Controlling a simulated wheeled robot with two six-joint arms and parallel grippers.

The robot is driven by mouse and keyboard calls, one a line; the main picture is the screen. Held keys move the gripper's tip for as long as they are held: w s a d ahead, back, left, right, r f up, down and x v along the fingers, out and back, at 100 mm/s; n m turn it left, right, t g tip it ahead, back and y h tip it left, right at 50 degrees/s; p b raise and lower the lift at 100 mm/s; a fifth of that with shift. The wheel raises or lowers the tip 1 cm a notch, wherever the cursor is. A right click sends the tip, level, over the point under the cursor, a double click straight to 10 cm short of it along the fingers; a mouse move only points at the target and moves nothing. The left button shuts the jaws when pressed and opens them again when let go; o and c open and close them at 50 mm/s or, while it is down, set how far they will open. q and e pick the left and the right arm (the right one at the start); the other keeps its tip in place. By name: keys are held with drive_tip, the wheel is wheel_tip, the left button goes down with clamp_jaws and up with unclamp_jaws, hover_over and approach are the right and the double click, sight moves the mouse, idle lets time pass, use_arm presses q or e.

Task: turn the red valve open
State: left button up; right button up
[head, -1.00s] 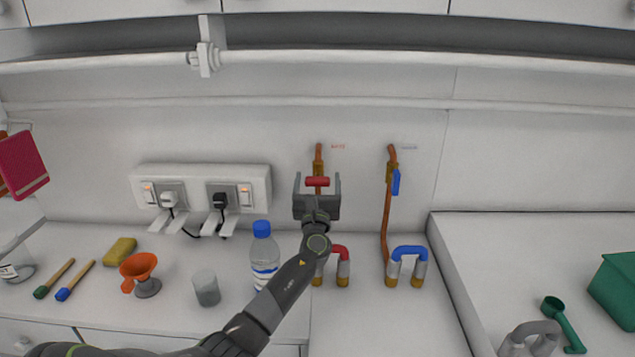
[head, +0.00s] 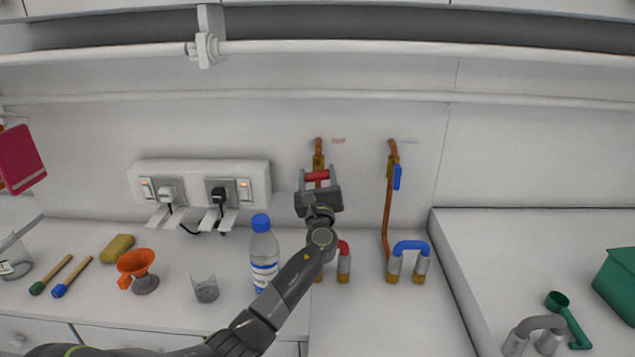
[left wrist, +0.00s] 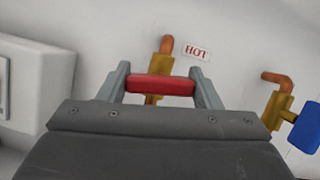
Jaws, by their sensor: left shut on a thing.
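The red valve handle (head: 317,175) is on a brass and copper pipe on the back wall, and it lies crosswise to the pipe, slightly tilted in the head view. In the left wrist view the red handle (left wrist: 160,86) spans between the two fingers, with the brass valve body behind it and a HOT label (left wrist: 196,50) above right. My left gripper (head: 318,178) is shut on the handle, one finger at each end. My right gripper is not in view.
A blue valve handle (head: 397,177) is on the pipe to the right. Red (head: 343,248) and blue (head: 410,246) taps stand below. A bottle (head: 263,255), a glass (head: 205,288) and a socket box (head: 200,182) are to the left.

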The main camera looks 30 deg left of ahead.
use_arm(q)
drive_tip(key=n+g+y+b, duration=0.1)
drive_tip(key=n, duration=0.2)
drive_tip(key=n+g+y+b, duration=0.1)
drive_tip(key=n+g+b, duration=0.1)
drive_tip(key=n, duration=0.1)
drive_tip(key=shift+f+n, duration=0.2)
drive_tip(key=shift+n, duration=0.1)
drive_tip(key=n+g+b, duration=0.1)
drive_tip(key=n, duration=0.1)
drive_tip(key=n+g+b, duration=0.1)
drive_tip(key=n, duration=0.2)
drive_tip(key=shift+n+y, duration=0.3)
drive_tip(key=n+g, duration=0.1)
drive_tip(key=n, duration=0.2)
drive_tip(key=shift+r+g+b, duration=0.1)
drive_tip(key=shift+g+b, duration=0.2)
drive_tip(key=shift+n+g+h, duration=0.5)
drive_tip(key=shift+n+h, duration=0.1)
drive_tip(key=shift+n, duration=1.2)
drive_tip(key=o, duration=1)
